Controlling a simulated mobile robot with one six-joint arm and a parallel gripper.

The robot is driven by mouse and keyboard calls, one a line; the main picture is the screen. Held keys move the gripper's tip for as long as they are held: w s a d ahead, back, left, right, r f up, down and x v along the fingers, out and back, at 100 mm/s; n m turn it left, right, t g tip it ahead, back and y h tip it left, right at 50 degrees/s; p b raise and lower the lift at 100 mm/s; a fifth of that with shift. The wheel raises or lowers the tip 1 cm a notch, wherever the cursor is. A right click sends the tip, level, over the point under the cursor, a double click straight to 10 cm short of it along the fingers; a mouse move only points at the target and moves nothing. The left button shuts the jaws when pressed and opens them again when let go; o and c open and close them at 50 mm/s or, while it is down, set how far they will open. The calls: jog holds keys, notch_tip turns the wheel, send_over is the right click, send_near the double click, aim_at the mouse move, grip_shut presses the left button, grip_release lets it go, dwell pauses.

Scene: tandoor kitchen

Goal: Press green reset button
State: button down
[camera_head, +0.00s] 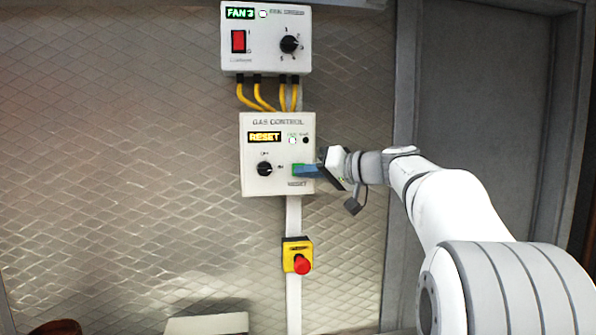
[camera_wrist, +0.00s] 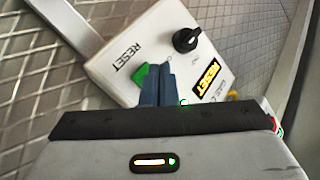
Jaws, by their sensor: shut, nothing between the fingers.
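The green reset button (camera_head: 297,168) is at the lower right of the white gas control box (camera_head: 255,187), above the printed word RESET. The box's small display (camera_head: 264,137) reads RESET in yellow. My gripper (camera_head: 300,170) is shut and empty, with its blue fingertips in front of the button and covering part of it. In the wrist view, the green button (camera_wrist: 141,76) shows just left of the shut fingers (camera_wrist: 157,75). I cannot tell whether the fingertips touch the button.
A black knob (camera_head: 265,169) sits left of the button on the same box. Above hangs a fan control box (camera_head: 265,60) with a red switch, joined by yellow cables (camera_head: 262,97). Below is a red emergency button (camera_head: 302,265) on a yellow housing. A grey door (camera_head: 490,100) stands at right.

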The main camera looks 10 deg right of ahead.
jog(key=shift+w, duration=0.1)
jog(key=shift+w, duration=0.35)
jog(key=shift+w, duration=0.4)
dwell(0.6)
jog(key=shift+s, duration=0.1)
jog(key=shift+s+b, duration=0.75)
jog(key=shift+b, duration=0.2)
jog(key=s+b, duration=0.3)
jog(key=s, duration=0.2)
jog(key=shift+b, duration=0.3)
